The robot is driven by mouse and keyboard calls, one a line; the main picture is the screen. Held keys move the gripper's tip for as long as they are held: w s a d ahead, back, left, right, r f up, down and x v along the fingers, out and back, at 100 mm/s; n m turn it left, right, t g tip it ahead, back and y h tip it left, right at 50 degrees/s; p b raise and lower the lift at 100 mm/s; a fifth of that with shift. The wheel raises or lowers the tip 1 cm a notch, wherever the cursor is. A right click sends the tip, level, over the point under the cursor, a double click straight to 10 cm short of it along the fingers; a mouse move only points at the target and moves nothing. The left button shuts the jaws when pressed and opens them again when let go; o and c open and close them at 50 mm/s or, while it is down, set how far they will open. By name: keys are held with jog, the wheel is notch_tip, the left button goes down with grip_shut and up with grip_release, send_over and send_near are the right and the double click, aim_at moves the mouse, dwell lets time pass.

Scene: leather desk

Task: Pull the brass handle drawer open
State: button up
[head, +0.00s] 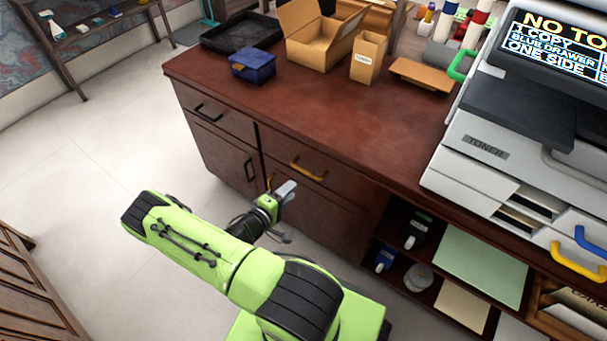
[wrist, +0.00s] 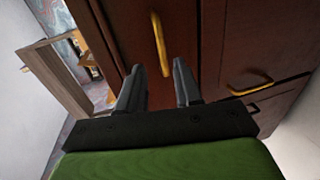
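The brass handle (head: 308,168) is a horizontal yellow bar on the front of a closed wooden drawer (head: 330,188) in the desk. In the rolled wrist view, the brass handle (wrist: 160,45) runs upright, ahead of and roughly between the fingertips. My gripper (head: 287,212) is in front of the desk, below and left of this handle. In the wrist view, my gripper (wrist: 160,80) is open, its two grey fingers apart with nothing between them. The fingers look apart from the handle.
A second yellow handle (wrist: 250,85) sits on a cabinet door nearby. Black handles (head: 207,112) are on the left drawer and door. An open shelf (head: 420,285) with supplies and a printer (head: 480,150) are at right. The floor (head: 110,150) left of the desk is clear.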

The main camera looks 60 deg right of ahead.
aim_at(308, 175)
jog(key=b+x, duration=0.2)
jog(key=x, duration=0.9)
jog(key=shift+b, duration=0.3)
grip_shut()
